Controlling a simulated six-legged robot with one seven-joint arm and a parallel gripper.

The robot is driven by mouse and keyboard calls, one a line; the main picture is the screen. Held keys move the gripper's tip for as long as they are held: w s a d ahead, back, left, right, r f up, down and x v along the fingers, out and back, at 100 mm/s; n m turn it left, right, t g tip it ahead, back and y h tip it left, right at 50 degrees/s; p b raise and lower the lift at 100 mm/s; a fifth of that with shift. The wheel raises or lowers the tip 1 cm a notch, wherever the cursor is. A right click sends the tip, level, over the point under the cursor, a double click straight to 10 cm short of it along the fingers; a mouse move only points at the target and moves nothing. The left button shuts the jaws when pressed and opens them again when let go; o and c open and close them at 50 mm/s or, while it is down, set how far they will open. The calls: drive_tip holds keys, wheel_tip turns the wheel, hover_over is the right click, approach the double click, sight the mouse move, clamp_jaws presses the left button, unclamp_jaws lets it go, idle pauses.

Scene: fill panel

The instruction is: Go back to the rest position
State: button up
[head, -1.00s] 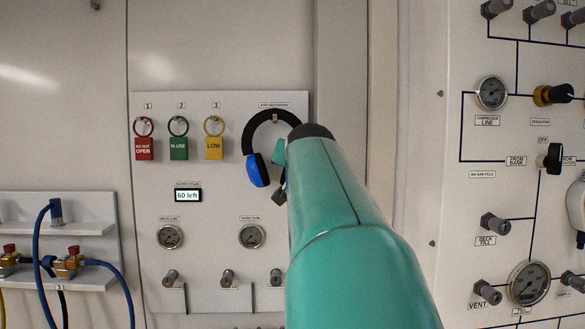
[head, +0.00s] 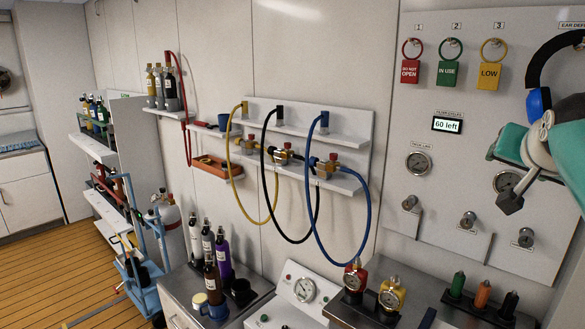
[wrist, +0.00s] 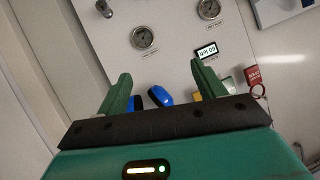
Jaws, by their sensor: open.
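My gripper (wrist: 160,85) is open and empty in the wrist view, its two green fingers well apart. Beyond the fingers, the blue ear cups (wrist: 158,97) of the ear defenders show against the panel. In the head view, the ear defenders (head: 540,103) hang at the upper right of the white panel, with a black headband and a blue cup. My teal arm comes in from the right edge. My gripper end (head: 508,175) is in front of the panel, just below the ear defenders, and covers part of them and of a gauge.
Red, green and yellow tags (head: 448,73) hang on the panel above a "60 left" display (head: 447,125). Shelves with hoses (head: 300,145) are on the wall to the left. A bench below holds bottles (head: 208,255) and gauges.

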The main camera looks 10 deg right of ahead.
drive_tip(key=s+a+f+n+g+y, duration=0.2)
drive_tip(key=a+f+n+y, duration=0.35)
drive_tip(key=a+f, duration=1.15)
drive_tip(key=s+a+f+n+g+y, duration=0.1)
drive_tip(key=s+a+f+n+g, duration=0.2)
drive_tip(key=s+a+f, duration=0.5)
wheel_tip(320, 180, down, 4)
drive_tip(key=a+n, duration=0.1)
drive_tip(key=a, duration=0.1)
drive_tip(key=shift+a+y, duration=0.35)
drive_tip(key=shift+s+d, duration=0.1)
